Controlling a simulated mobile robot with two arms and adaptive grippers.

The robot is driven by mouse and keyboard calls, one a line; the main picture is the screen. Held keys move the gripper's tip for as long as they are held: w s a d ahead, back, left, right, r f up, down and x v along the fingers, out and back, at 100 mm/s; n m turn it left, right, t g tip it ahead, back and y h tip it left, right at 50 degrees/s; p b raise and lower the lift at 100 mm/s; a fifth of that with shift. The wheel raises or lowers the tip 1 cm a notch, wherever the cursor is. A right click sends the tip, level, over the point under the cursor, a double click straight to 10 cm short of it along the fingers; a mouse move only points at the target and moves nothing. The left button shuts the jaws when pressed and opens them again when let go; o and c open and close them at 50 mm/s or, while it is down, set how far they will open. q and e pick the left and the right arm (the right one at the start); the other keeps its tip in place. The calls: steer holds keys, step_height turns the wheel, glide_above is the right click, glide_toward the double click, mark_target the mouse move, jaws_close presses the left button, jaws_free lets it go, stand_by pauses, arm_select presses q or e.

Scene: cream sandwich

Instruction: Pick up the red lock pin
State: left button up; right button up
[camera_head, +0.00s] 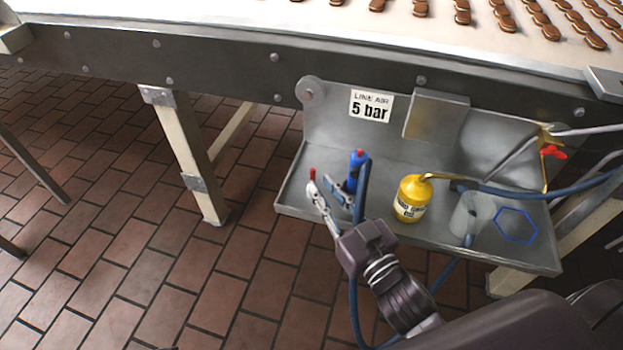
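A small red upright piece (312,174), which looks like the red lock pin, shows at the left end of the grey metal shelf (440,232). My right gripper (325,189) reaches up from below over the shelf's left part. Its fingers look spread apart, and the left fingertip overlaps the lower end of the red piece in the picture. I cannot tell whether they touch. The fingers hide part of the shelf there. My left gripper is not in view.
A blue cylinder with a red top (358,157) stands just right of the fingers. The conveyor (230,20) runs above.

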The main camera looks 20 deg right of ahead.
mark_target(314, 175)
steer(key=shift+w+a+r, duration=0.1)
steer(key=shift+w+a, duration=0.05)
steer(key=shift+w, duration=0.7)
steer(key=shift+w+a, duration=0.2)
steer(key=shift+w, duration=0.6)
steer(key=shift+w+a+r, duration=0.1)
steer(key=shift+w+a, duration=0.05)
steer(key=shift+w, duration=0.7)
steer(key=shift+c, duration=0.3)
jaws_close()
